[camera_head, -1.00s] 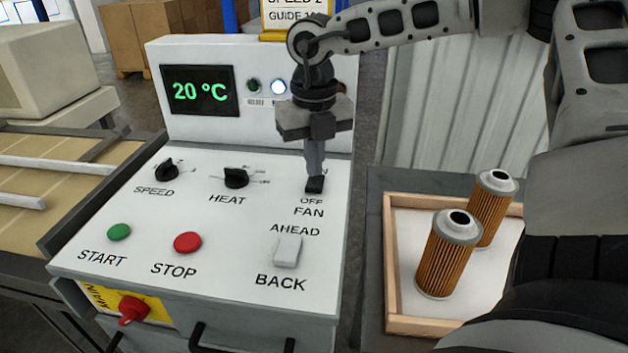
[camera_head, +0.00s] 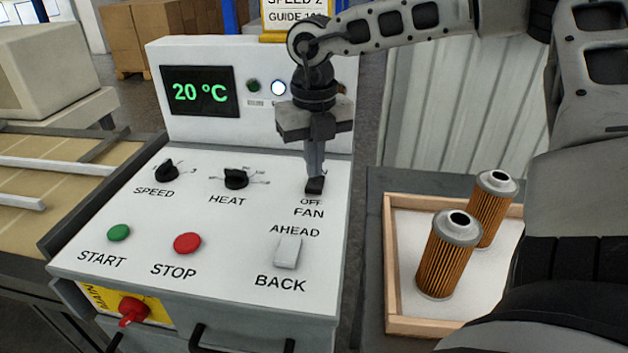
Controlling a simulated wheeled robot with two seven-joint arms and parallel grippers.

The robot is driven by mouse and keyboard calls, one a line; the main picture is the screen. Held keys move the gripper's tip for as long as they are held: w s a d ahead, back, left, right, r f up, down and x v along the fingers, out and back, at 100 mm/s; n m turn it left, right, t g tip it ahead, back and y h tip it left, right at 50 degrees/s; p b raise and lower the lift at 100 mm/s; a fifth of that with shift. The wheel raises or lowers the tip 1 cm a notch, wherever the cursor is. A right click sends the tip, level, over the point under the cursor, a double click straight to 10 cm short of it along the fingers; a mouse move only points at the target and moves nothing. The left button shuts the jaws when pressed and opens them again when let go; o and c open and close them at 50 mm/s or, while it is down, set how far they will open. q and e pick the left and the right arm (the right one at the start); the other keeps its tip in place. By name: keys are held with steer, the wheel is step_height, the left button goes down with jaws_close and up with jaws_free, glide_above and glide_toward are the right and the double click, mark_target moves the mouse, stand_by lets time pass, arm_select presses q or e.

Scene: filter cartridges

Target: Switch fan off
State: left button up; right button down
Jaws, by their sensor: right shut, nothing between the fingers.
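The white control panel (camera_head: 215,265) fills the middle of the head view. The black fan switch (camera_head: 314,186) sits at its upper right, above the labels OFF and FAN. My right gripper (camera_head: 314,174) points down over the switch, with its fingers shut and empty. The fingertips are at the switch, touching it or very close; they hide its upper part and any label behind it. I cannot tell for sure which way the switch is tilted. My left gripper is not in view.
The panel also carries the speed knob (camera_head: 167,171), heat knob (camera_head: 236,178), green start button (camera_head: 119,232), red stop button (camera_head: 187,243) and white ahead/back rocker (camera_head: 287,252). Filter cartridges (camera_head: 449,255) stand in a wooden tray (camera_head: 392,290) at right. A display (camera_head: 200,91) reads 20 °C.

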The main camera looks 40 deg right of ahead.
mark_target(314, 185)
steer(key=shift+f+b, duration=0.8)
steer(key=shift+b, duration=0.05)
stand_by(0.8)
steer(key=shift+f+b, duration=0.55)
steer(key=shift+b, duration=0.05)
steer(key=shift+r, duration=0.1)
steer(key=shift+r+p, duration=1.2)
steer(key=shift+r, duration=1.05)
steer(key=shift+r+p, duration=0.55)
steer(key=shift+r, duration=0.65)
